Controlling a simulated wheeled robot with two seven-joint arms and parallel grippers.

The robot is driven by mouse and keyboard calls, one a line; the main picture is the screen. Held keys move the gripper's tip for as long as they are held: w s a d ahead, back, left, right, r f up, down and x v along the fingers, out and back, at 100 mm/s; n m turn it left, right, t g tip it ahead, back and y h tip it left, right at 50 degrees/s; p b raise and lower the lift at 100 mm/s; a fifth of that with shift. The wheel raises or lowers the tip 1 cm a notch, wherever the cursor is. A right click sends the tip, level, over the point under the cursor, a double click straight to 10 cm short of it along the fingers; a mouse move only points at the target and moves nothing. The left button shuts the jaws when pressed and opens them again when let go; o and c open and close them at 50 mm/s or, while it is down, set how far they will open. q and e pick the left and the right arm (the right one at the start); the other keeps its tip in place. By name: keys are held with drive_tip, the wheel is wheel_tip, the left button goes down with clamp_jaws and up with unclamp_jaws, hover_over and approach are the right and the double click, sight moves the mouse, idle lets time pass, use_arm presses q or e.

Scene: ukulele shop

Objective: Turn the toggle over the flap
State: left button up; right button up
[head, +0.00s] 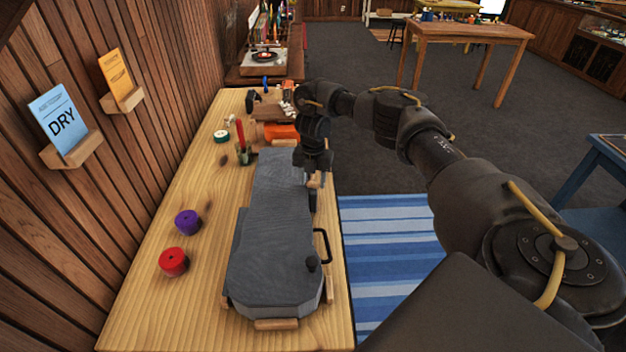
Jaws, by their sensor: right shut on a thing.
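A grey ukulele case (270,235) lies closed on the wooden table, its narrow end away from me. A black handle (327,246) sticks out from its right side. A dark knob-like fitting (312,263) sits at the near right edge of the lid. My right gripper (315,183) points down at the right edge of the case's narrow part, shut on a small fitting there, which looks to be the toggle. A dark piece (313,201) shows just below the fingertips; I cannot tell if it is the flap. The fingers hide the toggle's angle. My left gripper is out of view.
Wooden blocks (276,324) edge the case. A purple roll (187,221) and a red roll (174,262) stand to its left. A tool cup (244,155) and an orange item (281,132) are beyond. A plank wall (150,160) bounds the left; a striped rug (390,250) lies right.

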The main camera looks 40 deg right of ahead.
sight(313, 182)
drive_tip(key=shift+n, duration=1.5)
drive_tip(key=o, duration=1)
wheel_tip(313, 182, up, 11)
drive_tip(key=p, duration=0.1)
drive_tip(key=shift+f, duration=0.15)
